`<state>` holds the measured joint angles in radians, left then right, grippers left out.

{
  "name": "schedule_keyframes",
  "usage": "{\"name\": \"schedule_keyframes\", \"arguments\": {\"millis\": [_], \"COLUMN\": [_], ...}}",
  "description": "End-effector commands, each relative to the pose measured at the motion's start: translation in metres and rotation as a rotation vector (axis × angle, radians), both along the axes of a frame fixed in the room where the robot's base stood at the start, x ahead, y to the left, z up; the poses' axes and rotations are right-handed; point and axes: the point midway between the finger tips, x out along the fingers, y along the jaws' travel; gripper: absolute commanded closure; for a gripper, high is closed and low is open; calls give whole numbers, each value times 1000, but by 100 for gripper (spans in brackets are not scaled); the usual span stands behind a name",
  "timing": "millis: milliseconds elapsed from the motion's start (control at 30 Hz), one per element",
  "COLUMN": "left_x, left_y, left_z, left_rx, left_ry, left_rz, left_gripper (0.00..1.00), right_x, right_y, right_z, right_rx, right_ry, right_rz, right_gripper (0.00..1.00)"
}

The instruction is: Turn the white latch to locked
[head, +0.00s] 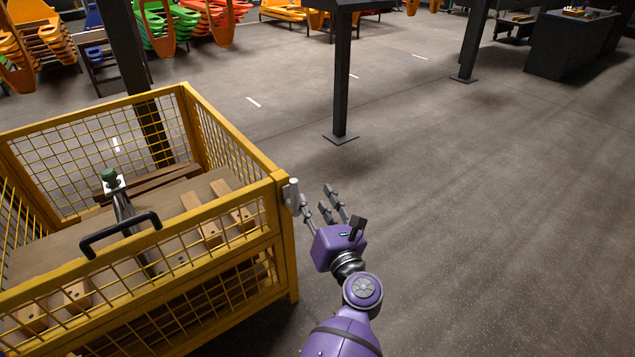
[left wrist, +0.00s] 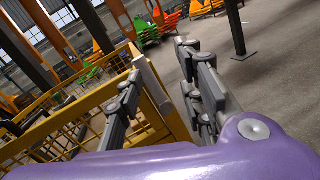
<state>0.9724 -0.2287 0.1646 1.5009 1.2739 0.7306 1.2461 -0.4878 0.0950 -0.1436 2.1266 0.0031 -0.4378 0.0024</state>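The white latch (head: 291,195) sits on the near right corner post of the yellow mesh cage (head: 228,150). It looks like a small upright handle on a pale plate. My left gripper (head: 318,201) is just right of the latch with its fingers spread. It appears empty and a small gap seems to separate it from the latch. In the left wrist view the fingers (left wrist: 160,62) stand apart, with a pale upright piece that looks like the latch (left wrist: 149,78) between them, nearer the left finger. Whether any finger touches it I cannot tell. My right gripper is not in view.
The cage holds wooden boards and blocks (head: 200,222). A black handle (head: 120,235) is on its near side. A dark post (head: 341,80) stands on the floor beyond. Orange and green stacked chairs (head: 165,25) are at the back. The floor (head: 480,220) to the right is clear.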

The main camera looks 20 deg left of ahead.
Motion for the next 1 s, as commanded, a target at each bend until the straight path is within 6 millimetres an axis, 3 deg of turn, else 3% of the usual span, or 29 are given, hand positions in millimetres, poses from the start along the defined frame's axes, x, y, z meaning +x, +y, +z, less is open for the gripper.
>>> {"name": "schedule_keyframes", "arguments": {"millis": [100, 200, 700, 1000], "left_x": [-12, -14, 38, 45], "left_y": [16, 20, 64, 70], "left_z": [-13, -13, -14, -13], "left_rx": [-176, -216, -218, -218], "left_ry": [-65, -98, -103, -102], "left_rz": [79, 96, 92, 91], "left_gripper": [65, 65, 65, 65], "right_x": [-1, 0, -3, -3], "right_y": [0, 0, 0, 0], "right_z": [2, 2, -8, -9], "right_rx": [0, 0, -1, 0], "right_ry": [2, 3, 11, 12], "right_rz": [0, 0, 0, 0], "right_gripper": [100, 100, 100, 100]}}
